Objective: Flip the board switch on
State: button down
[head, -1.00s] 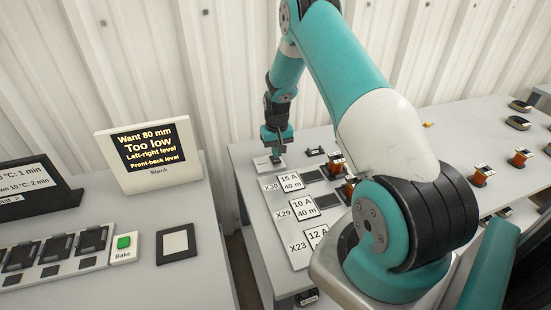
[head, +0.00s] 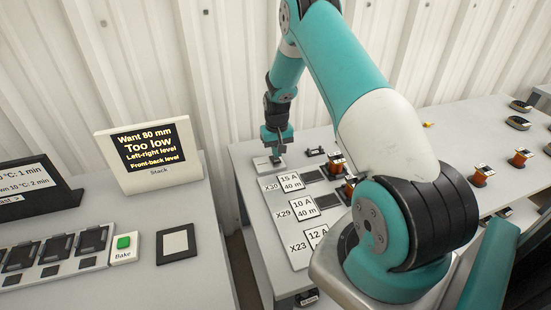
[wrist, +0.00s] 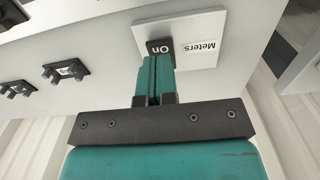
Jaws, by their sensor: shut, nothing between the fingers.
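A black rocker switch marked "On" (wrist: 160,46) sits on a white plate labelled "Meters" (wrist: 203,28) in the wrist view. My gripper (wrist: 155,62) is shut and empty, its teal fingertips right at the near edge of the rocker. The fingers hide part of the switch, and I cannot tell whether they press on it or which way it is tipped. In the head view my gripper (head: 277,158) points down at the white plate (head: 262,164) at the back left of the right table; the switch is too small to make out there.
Black clip-like fittings (wrist: 66,70) stand beside the plate. A board with labelled cards (head: 303,207) and copper coils (head: 481,176) share the right table (head: 427,144). A gap separates it from the left table, which holds a "Stack" display (head: 150,155) reading "Too low" and a green Bake button (head: 123,242).

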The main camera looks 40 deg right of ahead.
aim_at(277, 161)
jog(key=shift+f+b, duration=0.95)
jog(key=shift+f, duration=0.4)
dwell(0.8)
jog(key=shift+r, duration=0.15)
jog(key=shift+r+p, duration=2.5)
jog(key=shift+r, duration=0.95)
jog(key=s+a+r+n+t+y, duration=0.1)
jog(key=s+a+r+n, duration=0.15)
jog(key=a+r, duration=0.75)
jog(key=s+a+r+n+y, duration=0.1)
jog(key=a+r+n, duration=0.2)
jog(key=a+r, duration=0.65)
jog(key=s+a+r+n+y, duration=0.1)
jog(key=s+a+r+n, duration=0.2)
jog(key=s+a, duration=0.5)
jog(key=s+a+r+n+g+y, duration=0.1)
jog(key=s+a+r+n, duration=0.2)
jog(key=s, duration=1.3)
jog(key=a+r, duration=0.3)
jog(key=a, duration=0.3)
jog(key=shift+a+r+n, duration=0.2)
jog(key=shift+n, duration=0.15)
